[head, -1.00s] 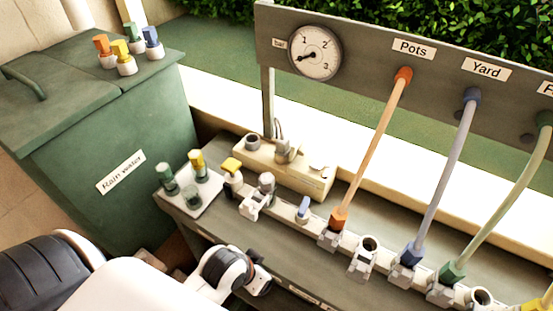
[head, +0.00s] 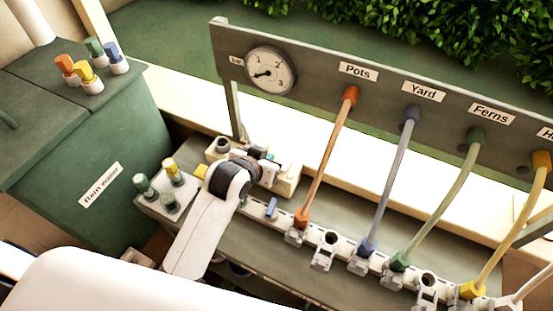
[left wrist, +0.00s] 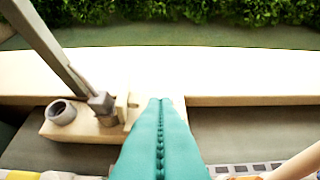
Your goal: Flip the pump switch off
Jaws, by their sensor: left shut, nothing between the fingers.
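A cream pump box (head: 288,186) stands on the bench behind the manifold, below the gauge board. It also shows in the left wrist view (left wrist: 60,128), with a grey ring socket (left wrist: 62,112) and a grey block (left wrist: 101,103) on top. My left gripper (head: 268,157) is over the right part of this box in the head view. In the left wrist view its teal fingers (left wrist: 160,102) are pressed together, empty, and cover the box's right part. The switch itself is hidden or cannot be told apart, so contact and its position are unclear. My right gripper is out of view.
A pressure gauge (head: 270,70) hangs on the grey board (head: 320,66). Coloured hoses, such as the orange one (head: 327,155), run from board to manifold right of my gripper. A small tray (head: 155,207) with coloured connectors is at left. A green rain water bin (head: 120,150) stands further left.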

